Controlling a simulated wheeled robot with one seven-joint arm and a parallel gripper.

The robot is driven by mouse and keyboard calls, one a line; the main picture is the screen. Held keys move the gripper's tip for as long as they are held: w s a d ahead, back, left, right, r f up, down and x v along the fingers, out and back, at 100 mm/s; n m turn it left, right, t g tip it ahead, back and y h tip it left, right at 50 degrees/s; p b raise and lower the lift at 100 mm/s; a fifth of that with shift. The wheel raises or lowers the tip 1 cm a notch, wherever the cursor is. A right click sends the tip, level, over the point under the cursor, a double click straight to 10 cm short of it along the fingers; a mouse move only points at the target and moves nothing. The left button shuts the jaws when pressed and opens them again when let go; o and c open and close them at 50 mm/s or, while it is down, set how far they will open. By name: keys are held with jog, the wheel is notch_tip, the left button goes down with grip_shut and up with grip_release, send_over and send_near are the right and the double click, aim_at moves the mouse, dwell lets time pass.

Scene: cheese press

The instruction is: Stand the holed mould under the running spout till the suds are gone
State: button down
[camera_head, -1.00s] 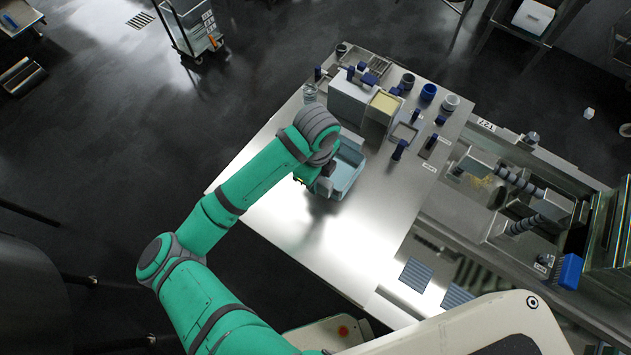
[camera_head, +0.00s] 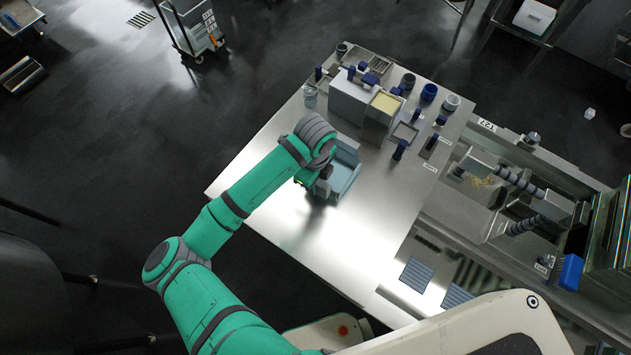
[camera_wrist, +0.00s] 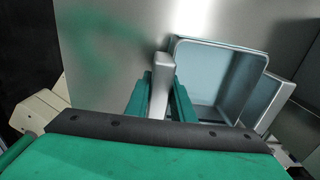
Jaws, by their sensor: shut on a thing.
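My gripper (camera_wrist: 162,82) is shut on a grey upright handle at the left side of a light-blue open tub (camera_wrist: 215,85). The tub has a second grey grip on its right side. The inside that shows is empty, and I see no suds or holes in it. In the head view the tub (camera_head: 346,172) is over the steel table, right of my wrist; I cannot tell whether it touches the table. Ribbed grey pipes (camera_head: 520,181) stand over the sink at the right; running water cannot be made out. I cannot single out the holed mould.
The steel table (camera_head: 345,240) is clear at its front and middle. A white box (camera_head: 350,100), a yellow-topped box (camera_head: 385,104), several blue and white cups (camera_head: 429,92) and blue-handled tools crowd its back. A blue brush-like block (camera_head: 571,272) is at the right.

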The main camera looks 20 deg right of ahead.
jog(key=c, duration=1.5)
grip_release()
jog(key=shift+c, duration=0.2)
